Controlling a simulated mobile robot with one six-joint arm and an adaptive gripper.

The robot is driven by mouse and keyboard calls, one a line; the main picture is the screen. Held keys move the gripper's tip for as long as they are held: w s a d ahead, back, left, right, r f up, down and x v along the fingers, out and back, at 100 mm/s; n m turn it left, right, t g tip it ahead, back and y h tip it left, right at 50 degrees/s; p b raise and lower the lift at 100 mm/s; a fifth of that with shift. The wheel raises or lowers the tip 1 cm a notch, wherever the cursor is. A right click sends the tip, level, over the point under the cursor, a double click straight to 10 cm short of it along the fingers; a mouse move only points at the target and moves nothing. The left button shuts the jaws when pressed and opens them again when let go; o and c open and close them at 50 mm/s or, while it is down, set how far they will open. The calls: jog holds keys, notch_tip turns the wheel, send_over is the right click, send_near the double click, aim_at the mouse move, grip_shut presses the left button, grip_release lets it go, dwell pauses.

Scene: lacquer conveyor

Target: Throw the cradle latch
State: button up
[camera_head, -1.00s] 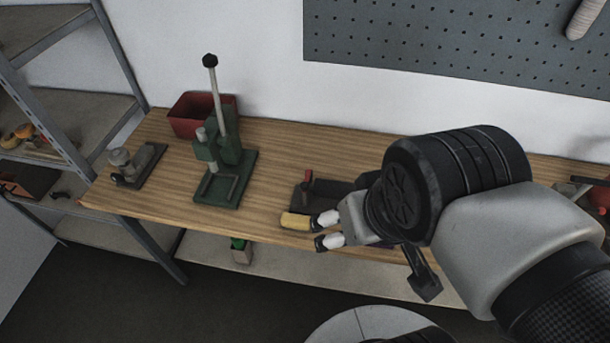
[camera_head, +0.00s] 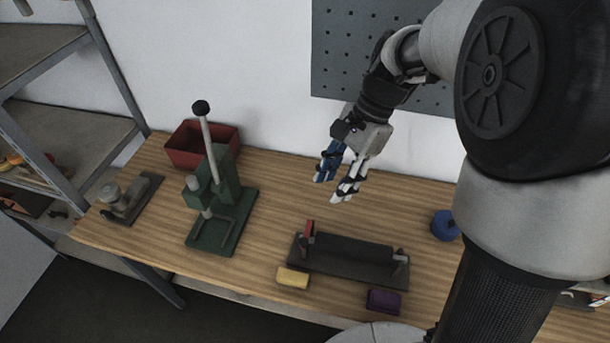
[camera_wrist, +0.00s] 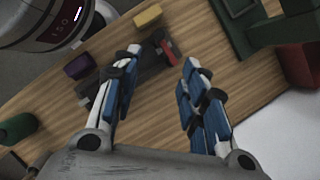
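The cradle (camera_head: 350,258) is a dark, long fixture lying on the wooden bench, with an upright post at each end. A red latch handle (camera_head: 309,230) stands upright at its left end. In the wrist view the red handle (camera_wrist: 168,47) shows between my fingertips, with the dark cradle partly hidden behind the left finger. My gripper (camera_head: 333,188) is open and empty. It hangs above the bench, behind and above the cradle, fingers pointing down, apart from the handle.
A yellow block (camera_head: 293,277) and a purple block (camera_head: 384,301) lie in front of the cradle. A blue round object (camera_head: 445,225) sits to its right. A green lever press (camera_head: 225,190) and a red bin (camera_head: 190,157) stand left. Bare bench lies between press and cradle.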

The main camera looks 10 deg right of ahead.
aim_at(304, 241)
jog(key=b+x, duration=0.5)
jog(key=x, duration=1.2)
jog(key=shift+s+f, duration=0.1)
jog(key=shift+f, duration=0.05)
grip_shut()
